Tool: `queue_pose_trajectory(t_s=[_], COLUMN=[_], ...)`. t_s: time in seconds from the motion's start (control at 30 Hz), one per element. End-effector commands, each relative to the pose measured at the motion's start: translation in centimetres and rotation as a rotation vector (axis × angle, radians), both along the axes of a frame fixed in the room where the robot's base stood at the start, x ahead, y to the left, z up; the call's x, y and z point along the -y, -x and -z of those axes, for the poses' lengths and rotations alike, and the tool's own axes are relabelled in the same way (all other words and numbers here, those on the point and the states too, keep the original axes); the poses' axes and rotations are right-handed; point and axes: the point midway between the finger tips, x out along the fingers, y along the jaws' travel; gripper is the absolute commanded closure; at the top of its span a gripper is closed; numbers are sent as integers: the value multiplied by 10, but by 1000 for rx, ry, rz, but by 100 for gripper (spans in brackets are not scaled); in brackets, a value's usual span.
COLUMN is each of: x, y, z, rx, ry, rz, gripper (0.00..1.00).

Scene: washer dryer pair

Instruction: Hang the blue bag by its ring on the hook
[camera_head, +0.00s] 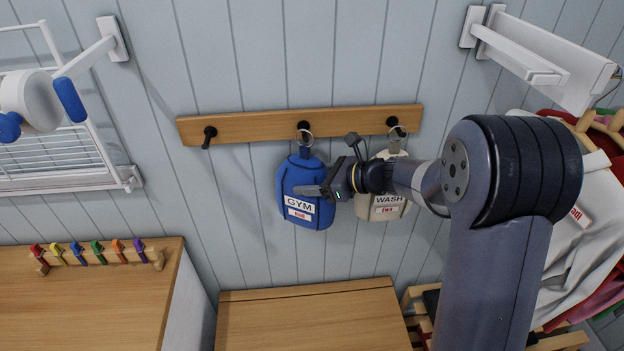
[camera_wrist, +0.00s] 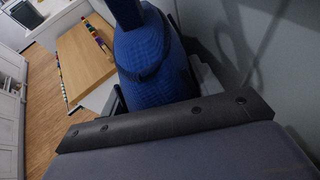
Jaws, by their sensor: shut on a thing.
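The blue bag (camera_head: 307,180), with a GYM label, hangs upright against the wall below the wooden hook rail (camera_head: 245,124). Its metal ring (camera_head: 304,139) overlaps the black middle hook (camera_head: 303,126); I cannot tell whether it is around the hook or in front of it. My gripper (camera_head: 322,190) is at the right side of the blue bag, shut on its body. In the wrist view the blue bag (camera_wrist: 150,60) fills the space between the fingers, and its ring and the hook are out of sight.
A beige WASH bag (camera_head: 384,208) hangs on the right hook, close behind my gripper. The left hook (camera_head: 209,134) is empty. A white drying rack (camera_head: 60,150) is on the left wall. Clothes (camera_head: 580,230) hang at the right. A wooden top (camera_head: 310,315) lies below.

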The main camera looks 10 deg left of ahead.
Motion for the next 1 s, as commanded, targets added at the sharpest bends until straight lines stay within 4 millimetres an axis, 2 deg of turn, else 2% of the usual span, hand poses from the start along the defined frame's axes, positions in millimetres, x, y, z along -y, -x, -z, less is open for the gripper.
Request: queue_pose_trajectory(t_s=[0.13, 0.17, 0.43, 0.77, 0.87, 1.0], x=[0, 0, 0, 5, 16, 41], y=[0, 0, 0, 1, 4, 10], z=[-1, -1, -1, -1, -6, -16], rx=[2, 2, 0, 0, 2, 2], ry=[-2, -2, -1, 0, 1, 0], rz=[1, 1, 0, 1, 2, 6], gripper=[77, 38, 16, 14, 14, 14])
